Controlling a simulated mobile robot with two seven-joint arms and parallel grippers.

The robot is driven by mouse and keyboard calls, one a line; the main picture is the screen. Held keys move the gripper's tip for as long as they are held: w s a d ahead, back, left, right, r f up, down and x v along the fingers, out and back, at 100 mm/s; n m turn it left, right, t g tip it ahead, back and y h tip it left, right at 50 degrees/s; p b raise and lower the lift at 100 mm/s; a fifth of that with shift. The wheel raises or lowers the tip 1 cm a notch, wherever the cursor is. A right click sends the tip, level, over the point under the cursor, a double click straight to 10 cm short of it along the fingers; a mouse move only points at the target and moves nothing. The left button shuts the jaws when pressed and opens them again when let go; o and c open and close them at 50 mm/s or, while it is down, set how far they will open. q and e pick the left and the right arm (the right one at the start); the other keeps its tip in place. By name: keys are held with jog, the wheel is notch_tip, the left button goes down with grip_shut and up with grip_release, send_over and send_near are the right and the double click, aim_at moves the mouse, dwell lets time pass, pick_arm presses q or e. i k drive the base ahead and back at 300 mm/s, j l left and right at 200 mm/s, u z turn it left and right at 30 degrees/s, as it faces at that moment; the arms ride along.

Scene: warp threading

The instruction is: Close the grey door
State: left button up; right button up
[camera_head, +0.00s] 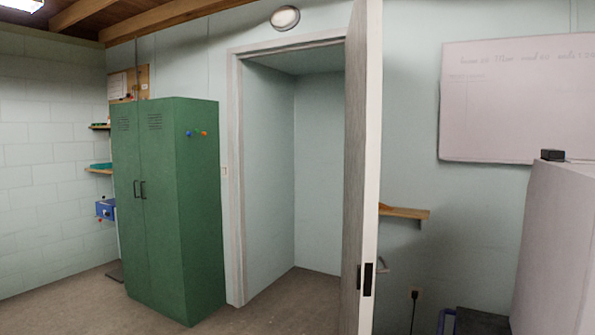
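The grey door (354,165) stands wide open, seen nearly edge-on at the right side of the doorway. Its pale edge (373,130) faces me, with a dark latch plate (367,280) low on it. A handle (383,266) shows on the right of the door, and a dark handle part shows on its left face. The light door frame (236,190) surrounds an empty recess with pale walls. Neither of my grippers is in view.
A green locker (185,210) stands left of the doorway. A wooden shelf (405,213) is on the wall behind the door. A pale cabinet (555,250) stands at the right, with a dark object near its foot. The floor (290,305) before the doorway is clear.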

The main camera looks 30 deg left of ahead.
aim_at(363, 47)
jog(key=i+j+z, duration=0.15)
jog(key=i, duration=0.3)
jog(key=i+j+z, duration=0.15)
jog(key=i, duration=0.35)
jog(key=i+j+z, duration=0.15)
jog(key=i, duration=0.3)
